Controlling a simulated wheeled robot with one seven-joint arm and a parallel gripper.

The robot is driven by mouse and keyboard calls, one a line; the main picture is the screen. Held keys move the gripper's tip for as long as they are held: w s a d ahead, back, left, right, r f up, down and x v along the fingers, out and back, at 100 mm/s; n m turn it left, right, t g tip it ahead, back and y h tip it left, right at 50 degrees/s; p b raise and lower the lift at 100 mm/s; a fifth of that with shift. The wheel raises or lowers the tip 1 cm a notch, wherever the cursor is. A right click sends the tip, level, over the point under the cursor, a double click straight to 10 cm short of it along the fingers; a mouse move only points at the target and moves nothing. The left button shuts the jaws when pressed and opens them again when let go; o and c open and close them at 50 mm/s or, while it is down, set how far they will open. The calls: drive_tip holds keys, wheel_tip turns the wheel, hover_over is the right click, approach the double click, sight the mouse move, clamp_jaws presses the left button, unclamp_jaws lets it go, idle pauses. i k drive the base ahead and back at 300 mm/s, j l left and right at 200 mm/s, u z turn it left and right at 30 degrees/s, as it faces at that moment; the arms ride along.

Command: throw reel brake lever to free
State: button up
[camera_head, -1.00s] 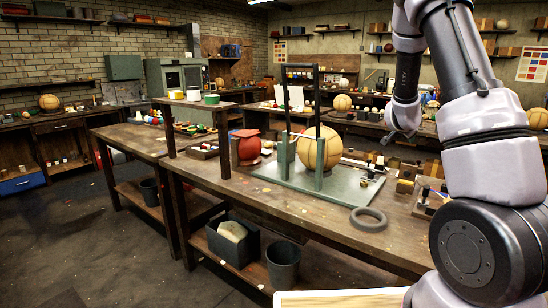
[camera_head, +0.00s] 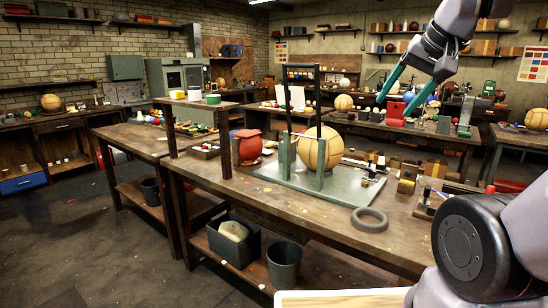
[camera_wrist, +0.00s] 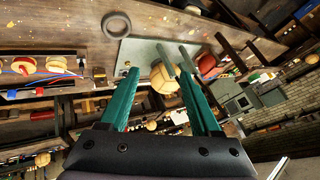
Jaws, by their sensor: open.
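My gripper (camera_head: 394,108) is open and empty, its two teal fingers angled down and left above the benches. It also shows in the wrist view (camera_wrist: 157,72), fingers apart. The fixture's grey-green base plate (camera_head: 345,188) lies on the near bench. It carries a black upright frame (camera_head: 288,100), green posts (camera_head: 319,160) and a tan panelled ball (camera_head: 331,148). In the wrist view the ball (camera_wrist: 163,78) appears between the fingers, at a distance. Reels with red and blue wire (camera_wrist: 57,64) show at its left. I cannot pick out a brake lever for certain.
A grey ring (camera_head: 369,219) lies at the near bench's front edge. A red rounded object (camera_head: 248,144) stands left of the plate. Small parts and boxes (camera_head: 406,182) crowd the bench's right end. A low shelf (camera_head: 188,104) stands on the left.

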sight(426, 193)
drive_tip(key=z, duration=0.85)
